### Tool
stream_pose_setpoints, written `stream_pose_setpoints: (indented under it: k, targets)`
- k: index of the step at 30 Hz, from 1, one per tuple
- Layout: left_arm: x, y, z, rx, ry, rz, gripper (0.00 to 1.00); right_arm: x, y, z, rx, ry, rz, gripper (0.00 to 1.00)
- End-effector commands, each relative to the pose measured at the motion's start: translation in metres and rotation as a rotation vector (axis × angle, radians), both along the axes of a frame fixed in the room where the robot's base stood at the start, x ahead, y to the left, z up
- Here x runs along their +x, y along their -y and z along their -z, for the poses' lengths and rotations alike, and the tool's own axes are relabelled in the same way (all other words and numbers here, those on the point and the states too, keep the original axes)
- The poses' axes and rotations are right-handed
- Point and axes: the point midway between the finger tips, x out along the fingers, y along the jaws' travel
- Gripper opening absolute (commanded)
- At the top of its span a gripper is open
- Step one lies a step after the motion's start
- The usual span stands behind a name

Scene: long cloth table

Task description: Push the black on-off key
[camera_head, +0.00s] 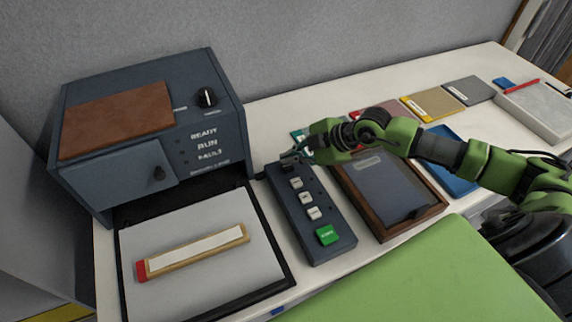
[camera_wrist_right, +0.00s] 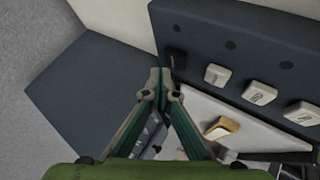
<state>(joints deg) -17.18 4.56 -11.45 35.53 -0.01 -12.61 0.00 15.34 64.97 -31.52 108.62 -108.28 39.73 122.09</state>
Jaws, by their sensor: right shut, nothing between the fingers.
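The black on-off key (camera_head: 287,168) is at the far end of a dark blue key panel (camera_head: 318,226), above several white keys and a green key (camera_head: 327,235). In the right wrist view the black key (camera_wrist_right: 176,57) sticks out from the panel face. My right gripper (camera_head: 294,157) is shut and empty, with its tips right by the black key. In the wrist view its tips (camera_wrist_right: 160,76) are just below and left of the key. I cannot tell whether they touch it. My left gripper is not in view.
A dark blue machine (camera_head: 205,143) with a knob stands left of the panel. A tray (camera_head: 275,240) with a wood-and-white bar (camera_head: 195,252) lies in front of it. A brown-framed tray (camera_head: 428,208) is close on the panel's right. Coloured folders lie farther back.

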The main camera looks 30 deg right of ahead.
Motion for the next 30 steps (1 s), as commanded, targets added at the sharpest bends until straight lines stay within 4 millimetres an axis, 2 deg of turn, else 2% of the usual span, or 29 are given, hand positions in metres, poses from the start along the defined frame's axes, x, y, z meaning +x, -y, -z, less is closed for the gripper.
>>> stream_pose_setpoints:
  k: [30]
  targets:
    - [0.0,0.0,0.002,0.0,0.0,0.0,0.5,0.0,0.0,0.01,0.0,0.0,0.0,0.0]
